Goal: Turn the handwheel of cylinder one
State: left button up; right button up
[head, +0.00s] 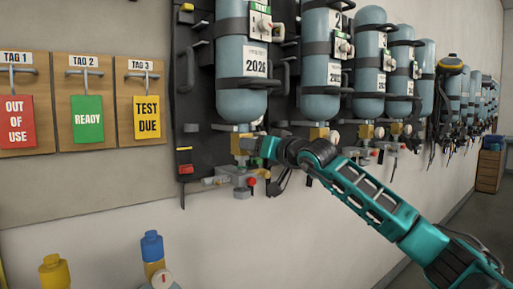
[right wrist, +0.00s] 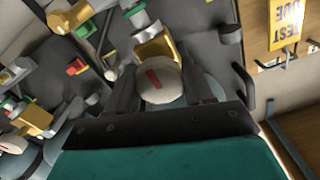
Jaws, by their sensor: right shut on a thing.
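Cylinder one (head: 242,65) is the nearest blue-grey cylinder, hanging on the black backplate with a label reading 2026. Its brass valve (head: 240,144) is at the bottom end. My right gripper (head: 262,147) is at the right side of this valve and hides the handwheel in the head view. In the right wrist view, the handwheel (right wrist: 160,82) is a round off-white knob with a red mark, in front of the brass valve body (right wrist: 153,48). The fingers of my right gripper (right wrist: 163,88) stand on either side of the handwheel, shut on it. My left gripper is out of view.
More cylinders (head: 321,60) hang in a row to the right along the wall. Tags reading OUT OF USE (head: 16,121), READY (head: 87,122) and TEST DUE (head: 147,117) hang at left. A blue-topped item (head: 152,246) and a yellow one (head: 54,272) stand at lower left.

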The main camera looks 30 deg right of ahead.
jog(key=shift+r+m, duration=0.15)
jog(key=shift+m, duration=0.25)
